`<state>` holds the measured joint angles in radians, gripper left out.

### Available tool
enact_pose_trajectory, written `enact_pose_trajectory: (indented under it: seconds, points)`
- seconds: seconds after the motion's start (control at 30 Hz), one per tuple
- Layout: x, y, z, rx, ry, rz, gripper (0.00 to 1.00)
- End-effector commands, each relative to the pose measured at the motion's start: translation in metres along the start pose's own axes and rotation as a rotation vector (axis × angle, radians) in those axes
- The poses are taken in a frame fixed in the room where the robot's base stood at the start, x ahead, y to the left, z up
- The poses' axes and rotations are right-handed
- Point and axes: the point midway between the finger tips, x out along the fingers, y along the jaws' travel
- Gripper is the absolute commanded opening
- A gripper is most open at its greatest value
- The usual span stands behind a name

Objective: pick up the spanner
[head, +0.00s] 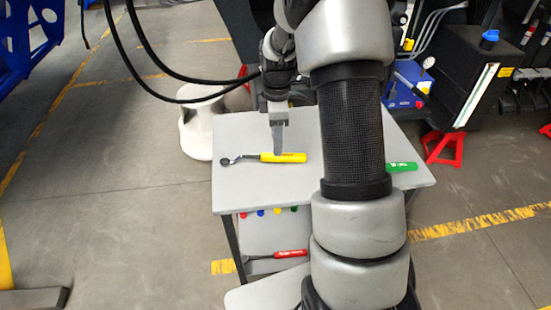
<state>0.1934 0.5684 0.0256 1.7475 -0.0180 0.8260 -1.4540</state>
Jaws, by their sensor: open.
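The spanner (243,157) lies flat on the grey table (235,185), left of my arm. It has a yellow handle on the right and a dark shaft with a ring-like end on the left. My gripper (278,151) points down over the yellow handle, its tips overlapping the handle's upper edge in this view. The fingers look like one narrow shape from here, so the gap between them is hard to see. The spanner rests on the table; whether the fingers touch it cannot be told.
A green-handled tool (401,166) lies at the table's right, partly behind my arm. A red-handled tool (290,254) lies on the lower shelf. A white rounded stool-like object (200,125) stands behind left. A red jack stand (444,148) and black box (468,80) stand right.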

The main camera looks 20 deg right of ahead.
Motion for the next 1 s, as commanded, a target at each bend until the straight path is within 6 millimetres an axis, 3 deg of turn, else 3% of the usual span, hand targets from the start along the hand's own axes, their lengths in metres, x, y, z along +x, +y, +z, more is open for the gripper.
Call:
enact_pose_trajectory:
  seconds: [0.3, 0.57, 0.8, 1.0]
  points:
    - [0.045, -0.004, 0.008, -0.001, -0.001, -0.001, 0.43]
    - [0.047, -0.004, 0.009, 0.000, 0.000, 0.000, 0.43]
    - [0.047, -0.004, 0.009, 0.001, -0.001, 0.000, 0.02]
    - [0.046, -0.004, 0.009, 0.001, 0.000, 0.001, 0.00]
